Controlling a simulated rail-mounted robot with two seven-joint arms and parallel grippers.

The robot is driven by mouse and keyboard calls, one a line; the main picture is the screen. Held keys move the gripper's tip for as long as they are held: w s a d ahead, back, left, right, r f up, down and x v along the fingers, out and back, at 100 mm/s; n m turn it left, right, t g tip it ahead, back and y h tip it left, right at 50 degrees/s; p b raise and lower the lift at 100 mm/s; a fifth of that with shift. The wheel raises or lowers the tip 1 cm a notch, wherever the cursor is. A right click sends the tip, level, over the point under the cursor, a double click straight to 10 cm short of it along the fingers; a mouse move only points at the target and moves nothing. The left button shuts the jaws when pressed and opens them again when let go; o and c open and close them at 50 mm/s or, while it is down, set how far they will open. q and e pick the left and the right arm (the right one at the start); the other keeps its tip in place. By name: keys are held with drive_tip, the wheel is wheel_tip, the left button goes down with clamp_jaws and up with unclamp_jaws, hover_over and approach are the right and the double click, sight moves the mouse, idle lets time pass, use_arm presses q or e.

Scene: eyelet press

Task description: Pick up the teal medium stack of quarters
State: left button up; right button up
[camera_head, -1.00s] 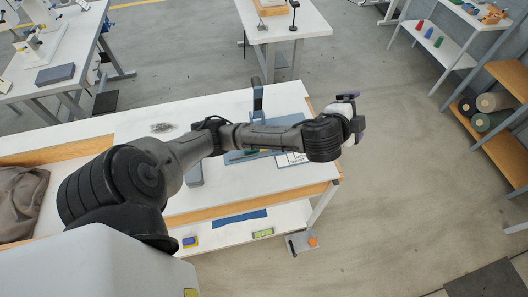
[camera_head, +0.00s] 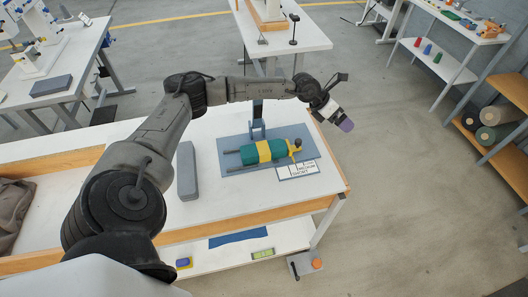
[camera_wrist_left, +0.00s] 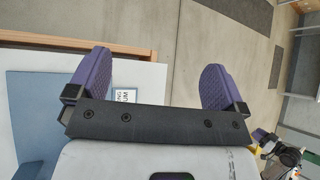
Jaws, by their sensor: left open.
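The teal stack of quarters (camera_head: 280,149) lies on its side on a blue-grey mat (camera_head: 232,165) on the white table. A yellow band wraps its middle, and a small yellow fitting sits at its right end. My left gripper (camera_head: 341,120) is above and to the right of the stack, past the mat's edge, apart from it. In the left wrist view its two purple fingers (camera_wrist_left: 157,78) are spread wide with nothing between them. The stack itself is not clear in that view. My right gripper is not in view.
A white label card (camera_head: 298,170) lies at the mat's front right corner. A dark upright post (camera_head: 257,118) stands behind the stack. A grey block (camera_head: 187,170) lies to the left. The table's right edge (camera_head: 340,165) is close by, with open floor beyond.

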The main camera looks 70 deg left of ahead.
use_arm(q)
drive_tip(key=s+a+f+m+g+y, duration=0.1)
drive_tip(key=s+a+f+g+y, duration=0.2)
drive_tip(key=s+a+f+g, duration=0.4)
drive_tip(key=g+y, duration=0.2)
drive_tip(key=g, duration=0.4)
approach(265, 147)
drive_tip(key=x, duration=1.1)
drive_tip(key=shift+d+f, duration=0.1)
drive_tip(key=shift+f, duration=0.05)
drive_tip(key=c, duration=1.3)
drive_tip(key=shift+o, duration=0.2)
